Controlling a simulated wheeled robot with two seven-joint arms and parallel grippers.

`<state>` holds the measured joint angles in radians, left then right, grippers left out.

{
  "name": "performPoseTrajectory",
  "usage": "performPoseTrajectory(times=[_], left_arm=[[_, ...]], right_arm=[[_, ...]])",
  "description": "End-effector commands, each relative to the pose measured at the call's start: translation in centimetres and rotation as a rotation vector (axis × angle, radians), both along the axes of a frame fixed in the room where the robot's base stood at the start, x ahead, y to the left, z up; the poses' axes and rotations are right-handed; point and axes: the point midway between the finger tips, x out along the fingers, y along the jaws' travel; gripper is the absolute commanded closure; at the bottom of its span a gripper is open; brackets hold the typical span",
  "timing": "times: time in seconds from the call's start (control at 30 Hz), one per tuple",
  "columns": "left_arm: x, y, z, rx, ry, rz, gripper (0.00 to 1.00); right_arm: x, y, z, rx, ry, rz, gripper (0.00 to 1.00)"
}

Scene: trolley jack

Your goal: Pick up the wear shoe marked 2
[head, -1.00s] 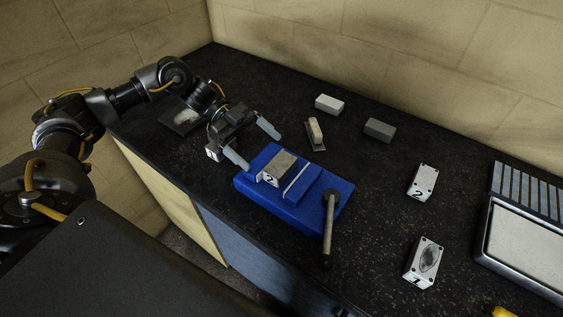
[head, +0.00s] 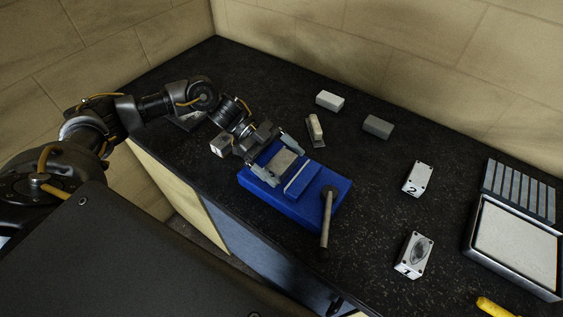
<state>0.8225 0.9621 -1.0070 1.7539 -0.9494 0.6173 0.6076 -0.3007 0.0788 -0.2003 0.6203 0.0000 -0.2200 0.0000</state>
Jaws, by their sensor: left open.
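A grey block (head: 285,160) sits in the blue vise (head: 327,185), against its raised jaw bar. Its front face, which showed a 2 earlier, is now hidden by a finger. My left gripper (head: 281,162) is open over the vise, one finger on the far side of this block and one on the near side; I cannot tell whether they touch it. Another light block marked 2 (head: 418,178) lies on the bench to the right. A similar block marked 1 (head: 414,255), with a dark oval on top, lies in front of it. My right gripper is not in view.
A pale block (head: 330,101), a dark grey block (head: 377,127) and a brush-like piece (head: 315,129) lie behind the vise. The vise handle (head: 326,222) sticks out at the front. A tray (head: 515,238) stands at the right. The bench between vise and marked blocks is clear.

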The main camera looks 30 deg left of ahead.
Motion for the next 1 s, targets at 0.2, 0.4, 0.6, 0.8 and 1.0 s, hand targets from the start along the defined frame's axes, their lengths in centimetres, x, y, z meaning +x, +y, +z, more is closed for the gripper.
performPoseTrajectory(times=[0.2,0.4,0.6,0.8,1.0], left_arm=[[0.00,0.03,0.00,0.000,0.000,0.000,0.27],[0.01,0.05,0.02,0.000,0.000,0.000,0.53],[0.02,0.05,0.03,0.000,0.000,0.000,0.79],[0.12,0.00,0.32,-0.005,-0.006,0.000,0.95],[0.12,0.01,0.42,-0.005,-0.006,0.000,0.95]], right_arm=[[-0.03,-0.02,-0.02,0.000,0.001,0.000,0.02],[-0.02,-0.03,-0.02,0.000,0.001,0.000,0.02],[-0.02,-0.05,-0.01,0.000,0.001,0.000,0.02],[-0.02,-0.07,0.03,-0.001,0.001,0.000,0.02],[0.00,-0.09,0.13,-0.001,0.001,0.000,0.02]])
